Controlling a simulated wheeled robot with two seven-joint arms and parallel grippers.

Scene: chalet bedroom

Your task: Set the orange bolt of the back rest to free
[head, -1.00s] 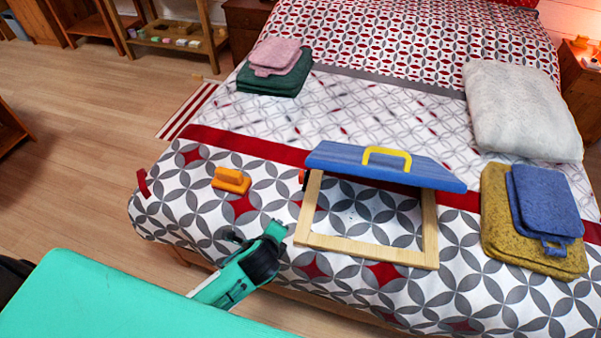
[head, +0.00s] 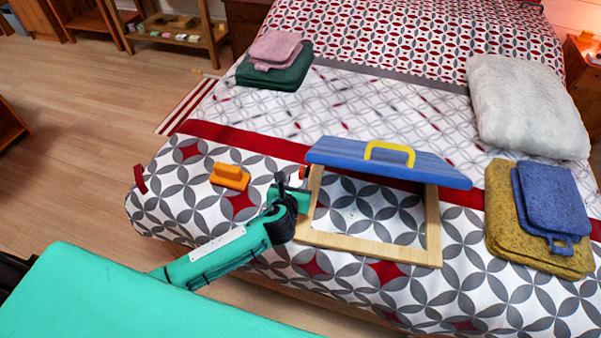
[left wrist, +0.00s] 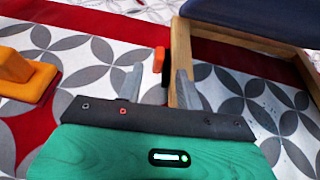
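The back rest has a pale wooden frame (head: 432,230) lying on the bed and a tilted blue panel (head: 350,158) with a yellow handle (head: 390,150). The orange bolt (head: 303,172) shows small at the frame's left side, partly hidden by my gripper in the head view. In the left wrist view the bolt (left wrist: 158,60) stands upright beside the frame's left rail (left wrist: 183,60). My left gripper (head: 290,180) is open and close to the bolt; its fingertips (left wrist: 160,78) stand either side of the bolt in the picture. Contact cannot be told. My right gripper is not in view.
An orange block-like object (head: 230,177) lies on the bed left of my gripper. Yellow and blue folded cloths (head: 545,200) lie at right, pink and green ones (head: 275,65) at the upper left. A white pillow (head: 525,105) lies at the right.

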